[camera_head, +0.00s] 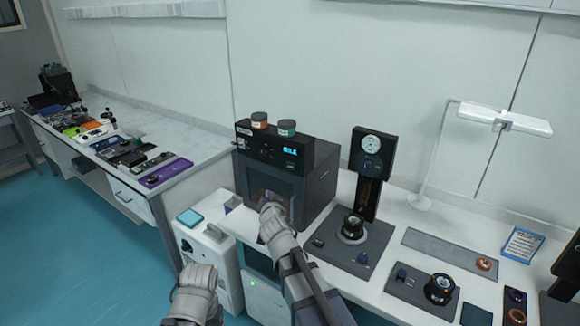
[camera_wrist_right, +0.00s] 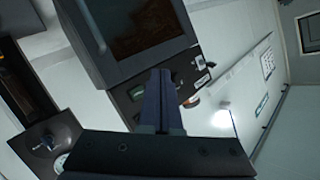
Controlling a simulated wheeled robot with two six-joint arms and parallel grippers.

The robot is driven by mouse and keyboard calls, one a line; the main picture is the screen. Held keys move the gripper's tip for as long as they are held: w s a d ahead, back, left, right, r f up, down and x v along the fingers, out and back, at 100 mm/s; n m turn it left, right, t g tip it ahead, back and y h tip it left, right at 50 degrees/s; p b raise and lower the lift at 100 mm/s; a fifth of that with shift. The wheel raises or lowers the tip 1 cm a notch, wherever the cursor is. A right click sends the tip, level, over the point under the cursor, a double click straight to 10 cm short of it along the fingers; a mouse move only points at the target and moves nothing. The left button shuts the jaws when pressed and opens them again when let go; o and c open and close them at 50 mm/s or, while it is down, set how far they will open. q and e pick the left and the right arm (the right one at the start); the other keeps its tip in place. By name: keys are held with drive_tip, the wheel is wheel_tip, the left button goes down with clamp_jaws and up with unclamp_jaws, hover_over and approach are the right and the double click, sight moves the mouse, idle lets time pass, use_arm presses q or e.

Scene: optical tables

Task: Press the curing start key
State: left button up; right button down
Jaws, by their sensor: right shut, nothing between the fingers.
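The curing unit (camera_head: 316,185) is a dark box on the bench, with a black control panel (camera_head: 262,146) along its upper front and a lit blue display (camera_head: 291,151). In the right wrist view the panel (camera_wrist_right: 126,100) lies behind my fingers, beside the dark window (camera_wrist_right: 135,25). Small marks show on the panel, but I cannot tell which is the start key. My right gripper (camera_wrist_right: 160,75) is shut and empty, its tips overlapping the panel edge in that view; contact cannot be told. In the head view my right arm hides the lower front. My left gripper's fingers are not visible.
Two small jars, orange (camera_head: 260,120) and teal-grey (camera_head: 287,127), stand on top of the unit. To its right are a dark gauge stand (camera_head: 370,160), a white lamp (camera_head: 505,120) and mounted optics (camera_head: 439,288). A white machine (camera_head: 205,245) stands at left.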

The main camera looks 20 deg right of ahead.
sight(287, 165)
drive_tip(key=shift+w+d+r+m+t+y, duration=0.15)
drive_tip(key=shift+w+r+t, duration=0.25)
drive_tip(key=shift+r, duration=0.35)
drive_tip(key=shift+w+d+r+m+t+y, duration=0.15)
drive_tip(key=shift+w+r+t, duration=0.25)
drive_tip(key=shift+r, duration=0.3)
drive_tip(key=shift+w+d, duration=0.9)
drive_tip(key=shift+d, duration=0.25)
drive_tip(key=shift+w+d, duration=0.9)
drive_tip(key=shift+d, duration=0.2)
drive_tip(key=shift+w+d, duration=0.9)
drive_tip(key=shift+d, duration=0.25)
drive_tip(key=shift+w+d, duration=0.15)
drive_tip(key=shift+w+d, duration=0.1)
drive_tip(key=shift+d, duration=0.1)
drive_tip(key=shift+w+d, duration=0.3)
drive_tip(key=shift+s+a, duration=0.55)
drive_tip(key=shift+a, duration=0.1)
